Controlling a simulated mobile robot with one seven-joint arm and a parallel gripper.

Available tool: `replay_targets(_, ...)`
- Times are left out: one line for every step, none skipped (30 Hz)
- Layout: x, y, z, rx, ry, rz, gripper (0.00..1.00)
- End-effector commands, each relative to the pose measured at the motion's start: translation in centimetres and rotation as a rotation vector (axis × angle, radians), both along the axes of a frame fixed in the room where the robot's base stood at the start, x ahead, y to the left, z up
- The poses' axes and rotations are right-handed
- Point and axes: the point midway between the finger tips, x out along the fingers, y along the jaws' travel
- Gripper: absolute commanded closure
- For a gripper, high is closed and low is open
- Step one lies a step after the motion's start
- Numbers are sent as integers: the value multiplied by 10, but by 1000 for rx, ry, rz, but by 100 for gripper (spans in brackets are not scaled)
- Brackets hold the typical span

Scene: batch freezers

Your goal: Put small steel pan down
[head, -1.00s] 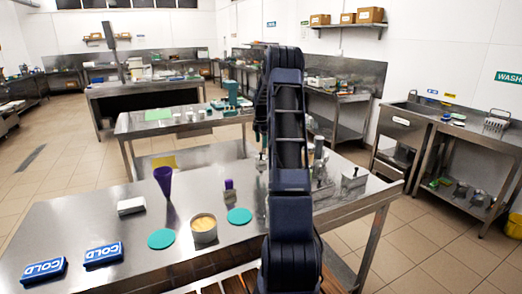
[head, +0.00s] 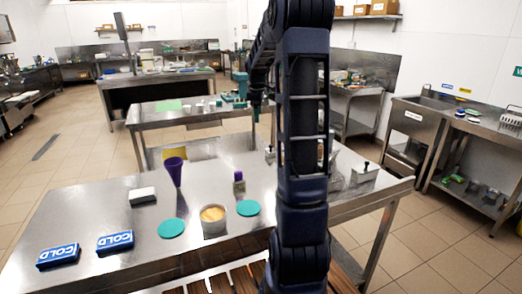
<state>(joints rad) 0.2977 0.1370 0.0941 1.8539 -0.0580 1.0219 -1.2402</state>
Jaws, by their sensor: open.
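A small lidded steel container (head: 364,176) with a dark knob stands on the table's right side. I cannot tell for certain which one the task calls the small steel pan. My gripper (head: 256,112) shows only in part, at the end of my dark blue arm, which hides much of it. It appears above the table's far edge, apart from both vessels. It is open, and I see nothing held in it.
The near steel table (head: 85,215) also bears two blue COLD packs (head: 115,241), teal discs (head: 171,228), a purple cone (head: 175,171), a white block (head: 143,195) and a purple-capped bottle (head: 239,183). My arm hides the table's middle right. Its left part has bare room.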

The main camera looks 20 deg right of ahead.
Motion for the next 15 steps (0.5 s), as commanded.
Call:
replay_targets(-16,11,10,1,-16,-35,30)
replay_targets(-24,16,15,3,-24,-60,30)
replay_targets(-35,23,20,7,-34,-92,30)
replay_targets(-44,28,24,9,-43,-116,30)
replay_targets(-52,33,28,12,-51,-142,30)
replay_targets(-64,39,32,17,-62,-175,30)
replay_targets(-73,44,36,21,-70,-199,30)
replay_targets(-81,48,39,25,-79,-223,30)
replay_targets(-93,54,42,31,-91,-256,30)
replay_targets(-102,58,44,35,-98,-280,30)
replay_targets(-111,62,47,41,-107,-304,30)
replay_targets(-123,68,49,48,-118,-337,30)
replay_targets(-132,72,51,53,-125,-362,30)
replay_targets(-141,75,52,60,-133,-386,30)
replay_targets(-153,81,53,68,-144,-419,30)
